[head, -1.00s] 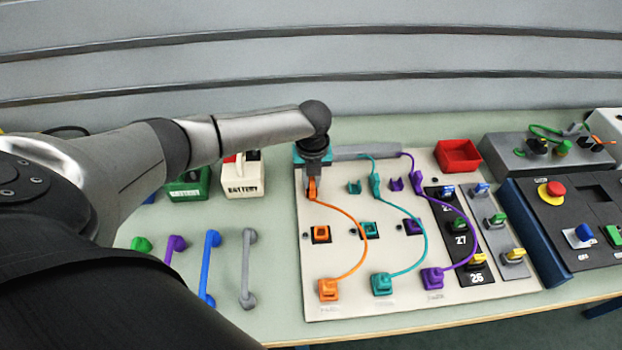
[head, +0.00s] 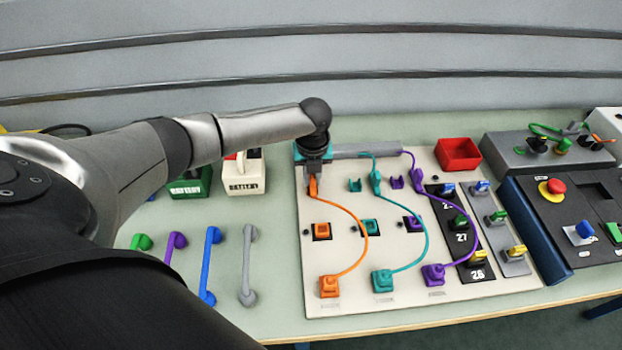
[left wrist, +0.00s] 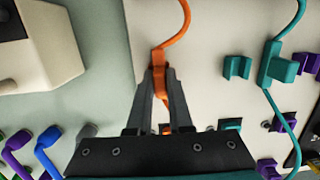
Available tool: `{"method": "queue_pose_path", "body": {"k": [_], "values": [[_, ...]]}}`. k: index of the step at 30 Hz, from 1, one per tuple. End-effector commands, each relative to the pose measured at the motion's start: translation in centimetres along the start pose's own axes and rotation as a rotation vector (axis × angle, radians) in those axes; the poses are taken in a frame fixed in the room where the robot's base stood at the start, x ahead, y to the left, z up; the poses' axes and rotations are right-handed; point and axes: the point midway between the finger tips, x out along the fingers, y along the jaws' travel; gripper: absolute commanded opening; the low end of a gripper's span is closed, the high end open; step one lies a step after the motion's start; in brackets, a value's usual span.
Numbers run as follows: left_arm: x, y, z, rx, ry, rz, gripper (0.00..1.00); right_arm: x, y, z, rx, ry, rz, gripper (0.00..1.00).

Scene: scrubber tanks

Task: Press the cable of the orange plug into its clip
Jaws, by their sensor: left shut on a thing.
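My left gripper (head: 313,187) is shut on the orange cable's thick grip piece (left wrist: 159,65) at the board's back left corner. The left wrist view shows the grip piece between the two fingers (left wrist: 160,92). The orange cable (head: 362,226) curves from there to the orange plug (head: 329,286), which sits at the board's front left. The clip for the orange cable cannot be made out; the gripper hides that spot. An empty orange socket (head: 321,231) lies between. My right gripper is not in view.
The teal clip (head: 354,185) stands right of my gripper, with the teal cable grip (head: 376,182) beside it. A purple clip (head: 397,183) is further right. A battery box (head: 243,178) stands left of the board (head: 350,300). A red tray (head: 458,155) is at the back right.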

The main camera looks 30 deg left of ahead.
Motion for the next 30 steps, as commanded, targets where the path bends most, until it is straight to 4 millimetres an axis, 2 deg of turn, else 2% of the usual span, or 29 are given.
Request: {"method": "queue_pose_path", "body": {"k": [1,23,24,27,28,30], "values": [[3.1,0.97,-2.58,0.016,0.036,0.027,0.0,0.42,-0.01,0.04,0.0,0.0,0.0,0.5],[2.7,1.0,-2.5,0.015,0.035,0.028,0.0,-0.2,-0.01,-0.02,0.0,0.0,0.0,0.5],[2.7,1.0,-2.5,0.015,0.035,0.028,0.2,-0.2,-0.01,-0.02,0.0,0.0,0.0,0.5],[2.7,1.0,-2.51,0.015,0.035,0.028,0.32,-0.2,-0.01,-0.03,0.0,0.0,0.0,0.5],[2.71,1.0,-2.51,0.015,0.035,0.028,0.21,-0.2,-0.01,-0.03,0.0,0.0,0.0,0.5],[2.71,1.0,-2.51,0.015,0.035,0.028,0.28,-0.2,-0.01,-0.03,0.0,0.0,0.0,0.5]]}}
